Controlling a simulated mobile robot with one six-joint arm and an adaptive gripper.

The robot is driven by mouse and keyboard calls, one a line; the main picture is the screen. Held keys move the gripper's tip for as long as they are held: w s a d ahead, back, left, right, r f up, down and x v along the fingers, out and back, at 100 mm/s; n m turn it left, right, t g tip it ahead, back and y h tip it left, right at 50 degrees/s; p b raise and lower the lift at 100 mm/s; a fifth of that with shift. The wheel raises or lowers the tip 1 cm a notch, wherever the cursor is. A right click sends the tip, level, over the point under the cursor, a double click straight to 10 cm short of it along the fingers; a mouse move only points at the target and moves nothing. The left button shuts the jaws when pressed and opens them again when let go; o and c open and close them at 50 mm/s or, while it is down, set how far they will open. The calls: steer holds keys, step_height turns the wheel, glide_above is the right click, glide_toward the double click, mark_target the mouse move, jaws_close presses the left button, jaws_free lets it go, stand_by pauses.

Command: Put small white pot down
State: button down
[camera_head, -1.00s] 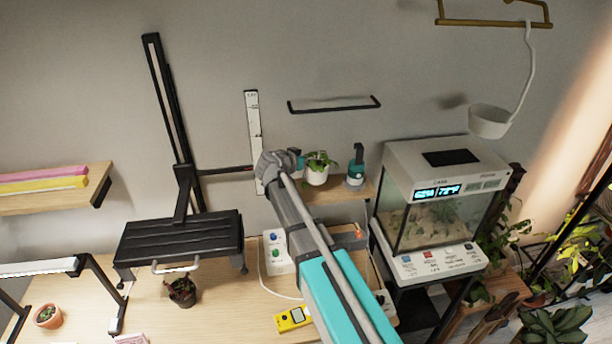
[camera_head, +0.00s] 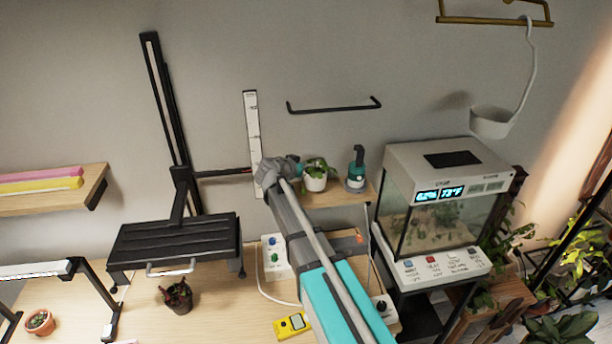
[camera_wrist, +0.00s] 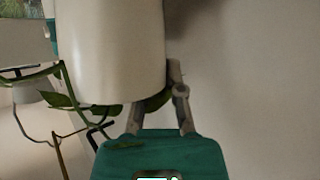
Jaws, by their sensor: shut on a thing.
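The small white pot (camera_head: 314,184) holds a leafy green plant and looks upright in the head view. It is at the wooden wall shelf (camera_head: 345,193), near the shelf's left end. I cannot tell whether its base touches the shelf. My gripper (camera_head: 297,168) reaches it from the left and is shut on it. In the wrist view the pot's smooth white wall (camera_wrist: 110,50) fills the upper left. My gripper's fingers (camera_wrist: 160,105) are partly hidden by the pot, and leaves hang beside them.
A teal-and-grey bottle (camera_head: 356,170) stands on the shelf to the right of the pot. The glass tank (camera_head: 440,215) is further right. A white ruler strip (camera_head: 253,140) on the wall and a black stand (camera_head: 178,240) are to the left. A black rail (camera_head: 335,106) is above.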

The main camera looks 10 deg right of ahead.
steer(key=shift+f+b, duration=0.7)
steer(key=shift+f, duration=0.3)
steer(key=shift+f, duration=0.15)
steer(key=c, duration=0.7)
jaws_free()
steer(key=shift+c, duration=0.2)
steer(key=shift+r, duration=0.2)
steer(key=shift+s+a+r+p, duration=0.25)
steer(key=shift+s+a+p, duration=0.05)
steer(key=shift+s+a, duration=0.15)
steer(key=p+v, duration=0.4)
steer(key=v, duration=0.6)
steer(key=shift+s+a, duration=0.25)
steer(key=shift+r, duration=0.15)
